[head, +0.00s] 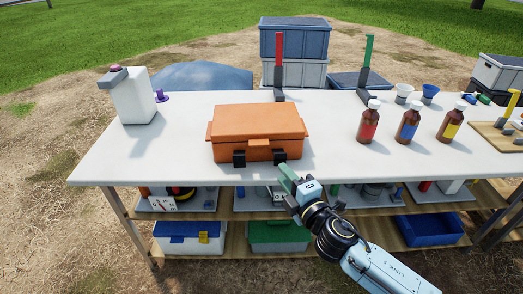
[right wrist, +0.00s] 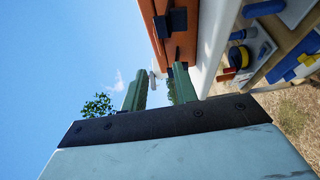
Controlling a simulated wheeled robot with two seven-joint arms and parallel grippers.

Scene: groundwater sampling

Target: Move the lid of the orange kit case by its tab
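The orange kit case (head: 250,122) lies with its lid (head: 255,117) closed on the white table, and an orange tab (head: 260,145) sticks out at its front middle. Two black latches (head: 239,159) flank the tab. My right gripper (head: 288,178) is at the table's front edge, in front of and below the right latch. In the right wrist view its green fingers (right wrist: 158,88) stand apart with nothing held between them, and the orange case (right wrist: 154,38) shows beyond them. My left gripper is not in view.
The white table (head: 330,165) is clear around the case. Brown bottles (head: 368,123) stand to the right, a white dispenser (head: 133,100) to the left. Red (head: 279,60) and green (head: 368,55) uprights stand behind. Shelves below hold a blue bin (head: 430,229) and boxes.

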